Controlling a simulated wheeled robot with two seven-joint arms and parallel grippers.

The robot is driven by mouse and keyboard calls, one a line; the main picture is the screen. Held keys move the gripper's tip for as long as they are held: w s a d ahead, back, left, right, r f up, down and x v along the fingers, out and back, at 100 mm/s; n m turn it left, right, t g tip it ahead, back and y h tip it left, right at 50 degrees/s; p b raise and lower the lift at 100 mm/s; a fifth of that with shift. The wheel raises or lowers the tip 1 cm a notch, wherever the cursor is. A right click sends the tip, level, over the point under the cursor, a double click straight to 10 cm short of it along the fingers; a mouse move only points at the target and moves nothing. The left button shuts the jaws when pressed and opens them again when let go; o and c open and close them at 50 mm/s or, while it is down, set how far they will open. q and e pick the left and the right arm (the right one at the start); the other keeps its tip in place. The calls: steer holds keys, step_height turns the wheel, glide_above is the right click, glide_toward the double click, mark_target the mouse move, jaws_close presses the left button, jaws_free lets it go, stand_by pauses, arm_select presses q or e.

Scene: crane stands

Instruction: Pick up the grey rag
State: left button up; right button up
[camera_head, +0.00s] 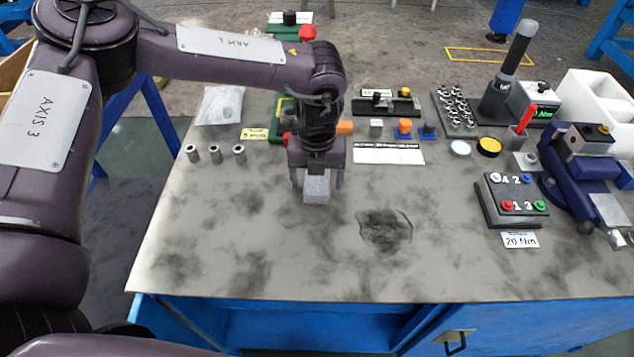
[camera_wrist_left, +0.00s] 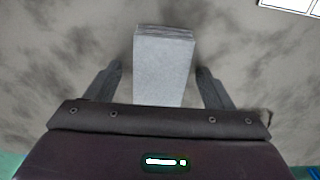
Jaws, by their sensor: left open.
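The grey rag (camera_head: 317,189) looks like a folded, block-shaped pad on the table, left of the table's middle. In the left wrist view the rag (camera_wrist_left: 163,68) shows a flat light-grey top and thin layers along its far edge. My left gripper (camera_head: 317,178) points down over it and is open. In the left wrist view the two fingers of the gripper (camera_wrist_left: 159,80) stand on either side of the rag, with a gap on each side. Part of the rag is hidden by the gripper body. My right gripper is not in view.
A dark patch with an irregular outline (camera_head: 385,231) marks the table right of the rag. A white label sheet (camera_head: 389,153) and small parts lie behind. Three metal cylinders (camera_head: 215,154) stand left. A button box (camera_head: 511,202) and blue vise (camera_head: 575,185) are right. The front table is clear.

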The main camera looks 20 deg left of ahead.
mark_target(317, 179)
arm_select(q)
steer(key=shift+f, duration=0.15)
steer(key=c, duration=1)
steer(key=shift+c, duration=0.2)
